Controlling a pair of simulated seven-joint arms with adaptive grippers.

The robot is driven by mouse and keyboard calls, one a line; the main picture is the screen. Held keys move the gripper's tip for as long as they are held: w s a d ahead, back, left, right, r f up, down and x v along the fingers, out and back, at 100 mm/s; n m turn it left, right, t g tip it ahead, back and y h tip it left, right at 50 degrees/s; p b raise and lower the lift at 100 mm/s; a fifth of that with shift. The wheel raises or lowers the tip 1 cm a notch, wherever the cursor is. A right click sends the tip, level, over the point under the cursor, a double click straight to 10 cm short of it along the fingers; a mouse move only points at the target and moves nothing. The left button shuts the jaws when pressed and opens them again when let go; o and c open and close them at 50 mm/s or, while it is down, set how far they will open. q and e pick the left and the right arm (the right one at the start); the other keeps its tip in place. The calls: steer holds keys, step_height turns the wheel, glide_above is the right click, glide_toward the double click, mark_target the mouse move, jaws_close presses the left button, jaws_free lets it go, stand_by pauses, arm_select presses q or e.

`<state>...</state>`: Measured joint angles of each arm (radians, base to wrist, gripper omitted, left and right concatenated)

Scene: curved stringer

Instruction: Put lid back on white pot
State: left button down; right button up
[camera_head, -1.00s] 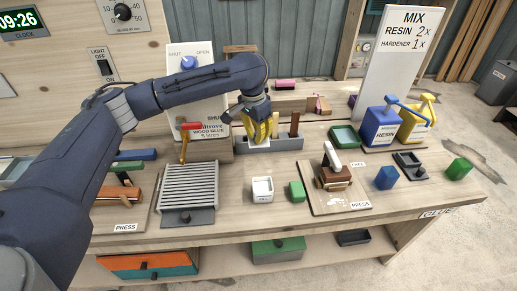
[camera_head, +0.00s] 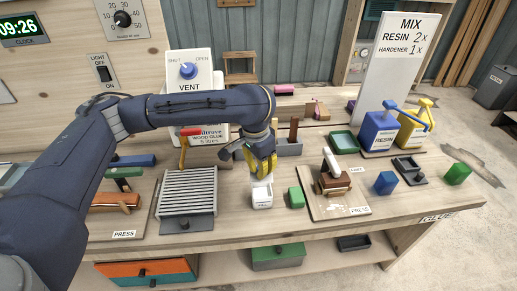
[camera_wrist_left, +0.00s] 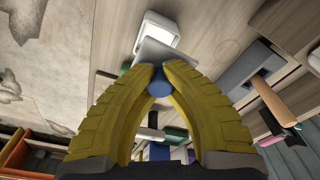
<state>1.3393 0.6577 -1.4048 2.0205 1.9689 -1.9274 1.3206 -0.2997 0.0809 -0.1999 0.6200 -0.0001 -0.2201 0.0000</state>
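The white pot (camera_head: 262,200) stands near the front of the bench, left of a small green block. It also shows in the wrist view (camera_wrist_left: 162,32), past the fingertips. My left gripper (camera_head: 263,176) is just above the pot, pointing down. In the wrist view its yellow fingers (camera_wrist_left: 160,72) are closed on the blue knob (camera_wrist_left: 158,84) of a pale grey-white lid (camera_wrist_left: 168,54). The lid is over or close to the pot's opening; I cannot tell whether they touch. In the head view the fingers largely hide the lid. My right gripper is not in view.
The green block (camera_head: 296,197) stands close to the pot's right. A ribbed grey rack (camera_head: 187,192) lies to the left, and a brown press (camera_head: 332,180) on a board to the right. The grey holder (camera_head: 290,147) is behind. The bench's front edge is close to the pot.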

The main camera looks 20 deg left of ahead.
arm_select(q)
steer(key=shift+s+d+r, duration=0.1)
steer(key=shift+s+d, duration=0.15)
steer(key=shift+f+n, duration=0.2)
steer(key=shift+n, duration=0.2)
steer(key=shift+f, duration=2.9)
steer(key=shift+f, duration=0.25)
steer(key=c, duration=0.9)
jaws_free()
steer(key=shift+r, duration=3.45)
